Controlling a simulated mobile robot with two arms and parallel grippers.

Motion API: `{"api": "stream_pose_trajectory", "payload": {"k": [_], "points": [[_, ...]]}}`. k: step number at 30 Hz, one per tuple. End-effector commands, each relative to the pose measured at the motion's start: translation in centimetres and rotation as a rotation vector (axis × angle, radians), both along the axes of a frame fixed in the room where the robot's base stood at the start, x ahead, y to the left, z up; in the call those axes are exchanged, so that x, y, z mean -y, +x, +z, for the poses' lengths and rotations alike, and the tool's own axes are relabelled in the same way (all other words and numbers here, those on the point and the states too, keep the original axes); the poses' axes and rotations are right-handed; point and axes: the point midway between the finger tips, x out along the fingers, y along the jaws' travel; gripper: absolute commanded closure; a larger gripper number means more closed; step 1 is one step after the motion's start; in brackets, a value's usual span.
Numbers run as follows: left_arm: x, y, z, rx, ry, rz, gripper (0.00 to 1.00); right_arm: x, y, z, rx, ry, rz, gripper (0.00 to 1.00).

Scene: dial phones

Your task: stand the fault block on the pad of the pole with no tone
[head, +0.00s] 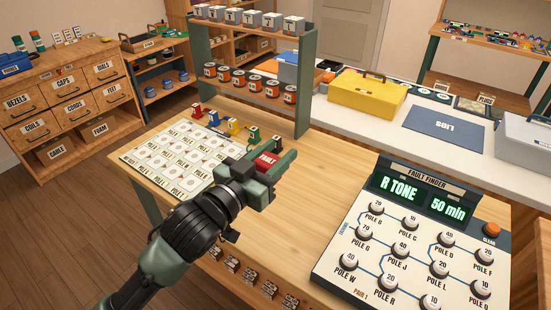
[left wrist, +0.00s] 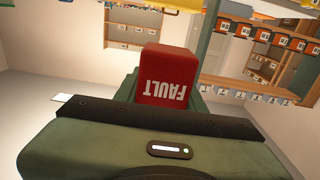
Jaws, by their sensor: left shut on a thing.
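The red fault block (head: 266,160) is held in my left gripper (head: 262,166), above the wooden table near the pole board. The block also shows in the left wrist view (left wrist: 165,80), its white FAULT lettering upside down there. The pale pole board (head: 180,160) has rows of labelled pads, and my gripper is at its right side. The fault finder panel (head: 410,235) stands at the right with labelled pole knobs and numbers; its display (head: 400,190) reads "R TONE" and its second display (head: 448,208) reads "50 min". My right gripper is not in view.
Small coloured blocks (head: 232,126) stand along the board's back edge. A green-framed rack (head: 255,95) with grey boxes and orange-banded cans rises behind. An orange button (head: 491,229) sits on the panel. Bare tabletop (head: 300,200) lies between gripper and panel.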

Motion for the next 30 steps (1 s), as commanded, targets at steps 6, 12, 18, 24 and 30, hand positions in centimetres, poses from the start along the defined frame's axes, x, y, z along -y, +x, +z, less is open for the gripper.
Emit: {"api": "stream_pose_trajectory", "payload": {"k": [6, 12, 18, 24, 30], "points": [[-0.3, -0.3, 0.7, -0.001, -0.002, 0.011, 1.00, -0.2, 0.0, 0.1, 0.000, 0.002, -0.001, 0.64], [-3.5, -1.7, -0.7, -0.008, -0.004, 0.124, 1.00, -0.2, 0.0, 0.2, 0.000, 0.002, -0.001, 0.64], [-9.5, -3.8, -3.3, -0.010, -0.002, 0.319, 1.00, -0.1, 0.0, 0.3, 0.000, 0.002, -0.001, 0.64], [-15.2, -6.6, -5.9, -0.009, -0.001, 0.494, 1.00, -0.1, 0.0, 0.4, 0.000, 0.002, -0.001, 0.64], [-19.1, -9.0, -7.6, -0.005, 0.001, 0.606, 1.00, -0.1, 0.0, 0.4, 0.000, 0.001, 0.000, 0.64]]}}
